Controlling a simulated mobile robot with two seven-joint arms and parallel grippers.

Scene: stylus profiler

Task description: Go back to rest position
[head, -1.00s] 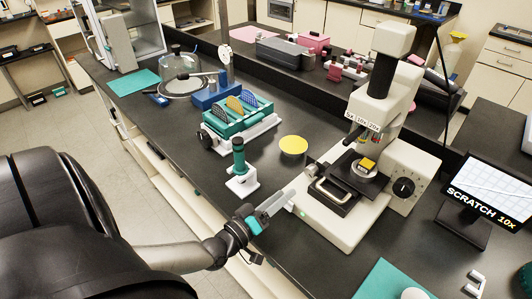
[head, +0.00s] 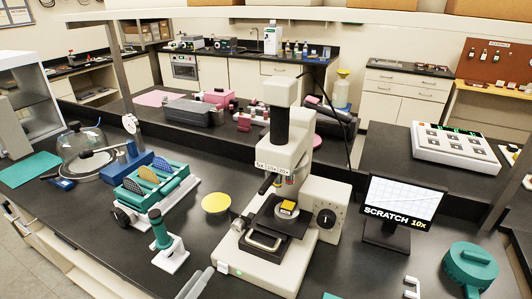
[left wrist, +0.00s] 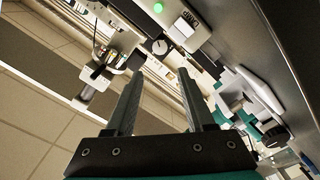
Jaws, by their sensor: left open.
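My left gripper (head: 196,284) shows only in part at the bottom edge of the head view, just left of the front of the white microscope-like instrument (head: 250,268). In the left wrist view the left gripper (left wrist: 160,73) has its two fingers spread apart with nothing between them. The rest of the left arm is out of the head view. The right gripper is in neither current view. A small yellow piece (head: 288,207) sits on the instrument's stage, away from the left gripper.
A green post on a white base (head: 163,242) stands left of the gripper. Behind it are a teal rack with discs (head: 155,190) and a yellow disc (head: 216,203). A monitor (head: 398,207) and a round teal object (head: 470,268) stand to the right.

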